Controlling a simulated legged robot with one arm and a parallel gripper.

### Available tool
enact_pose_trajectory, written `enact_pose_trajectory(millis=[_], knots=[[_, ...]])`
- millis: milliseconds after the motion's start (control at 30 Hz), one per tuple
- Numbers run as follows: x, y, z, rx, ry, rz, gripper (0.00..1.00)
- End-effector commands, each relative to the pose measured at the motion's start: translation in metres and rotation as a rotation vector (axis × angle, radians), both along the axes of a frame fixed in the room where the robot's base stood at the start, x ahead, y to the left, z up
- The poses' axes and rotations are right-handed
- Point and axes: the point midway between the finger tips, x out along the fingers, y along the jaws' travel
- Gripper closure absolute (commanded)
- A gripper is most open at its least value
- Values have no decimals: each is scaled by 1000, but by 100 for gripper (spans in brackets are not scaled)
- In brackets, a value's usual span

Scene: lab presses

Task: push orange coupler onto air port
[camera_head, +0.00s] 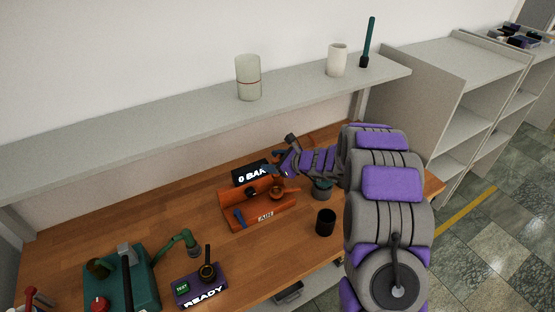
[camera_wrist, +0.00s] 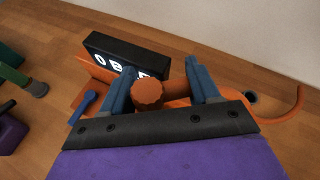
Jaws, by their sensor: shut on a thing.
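The orange air station (camera_head: 235,211) with an AIR label sits on the wooden bench; its edge also shows in the wrist view (camera_wrist: 93,70). The orange coupler (camera_wrist: 175,90) lies crosswise between the blue fingers of my gripper (camera_wrist: 162,85), which is shut on it. A round ribbed orange knob (camera_wrist: 148,95) stands out by the left finger. In the head view my gripper (camera_head: 281,174) is at the right rear of the station, by the display. The air port is hidden by the fingers; I cannot tell whether the coupler touches it.
A black display (camera_head: 252,173) behind the station reads 0 BAR. A blue lever (camera_head: 240,218) is at the station's front left. A black cup (camera_head: 326,222) stands to the right. A purple READY box (camera_head: 200,287) and green press (camera_head: 135,280) are front left.

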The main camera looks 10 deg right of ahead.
Motion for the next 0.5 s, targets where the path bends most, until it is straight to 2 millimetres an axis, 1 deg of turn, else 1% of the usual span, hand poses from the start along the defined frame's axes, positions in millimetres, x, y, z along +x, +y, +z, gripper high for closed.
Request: enact_pose_trajectory(millis=[33, 200, 367, 500], knots=[[0, 0, -8, 2, 0, 1, 100], [0, -5, -23, 7, 0, 1, 100], [0, -9, -34, 10, -1, -2, 100], [0, -7, -40, 9, -1, 0, 100]])
